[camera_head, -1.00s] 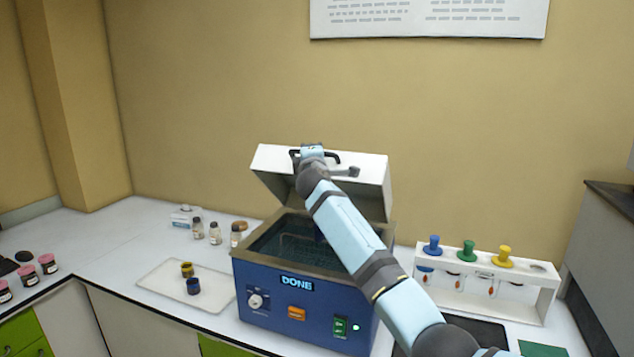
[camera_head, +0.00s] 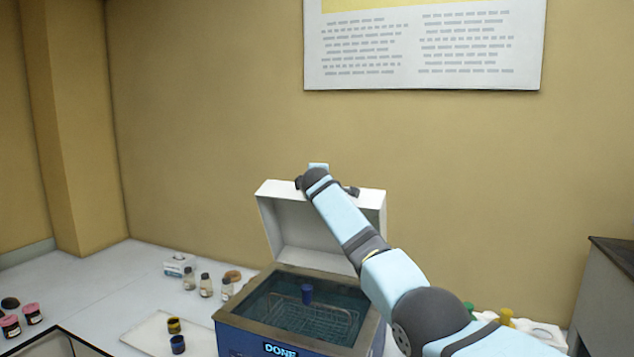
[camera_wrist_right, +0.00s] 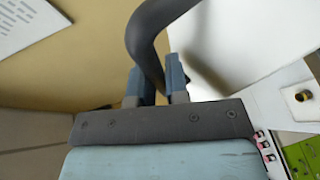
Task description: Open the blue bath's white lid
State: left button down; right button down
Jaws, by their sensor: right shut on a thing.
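The blue bath (camera_head: 236,341) stands on the counter and its display reads DONE. Its white lid (camera_head: 295,232) is raised on its rear edge, close to upright, with its inner side facing me. In the right wrist view, my right gripper (camera_wrist_right: 159,82) is shut on the lid's dark curved handle (camera_wrist_right: 148,42). My left gripper is not in view.
A white tray (camera_head: 146,337) with two small jars stands left of the bath. Several small bottles (camera_head: 206,285) stand behind it. Pink-lidded jars (camera_head: 31,312) are at far left.

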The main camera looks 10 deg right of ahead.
jog(key=c, duration=1.2)
grip_release()
jog(key=shift+o, duration=0.3)
jog(key=shift+s, duration=0.1)
jog(key=shift+s+a+f+b, duration=0.1)
jog(key=shift+s+a+b, duration=0.1)
jog(key=shift+s+b, duration=0.25)
jog(key=b+v, duration=0.3)
jog(key=v, duration=1)
jog(key=shift+r, duration=0.3)
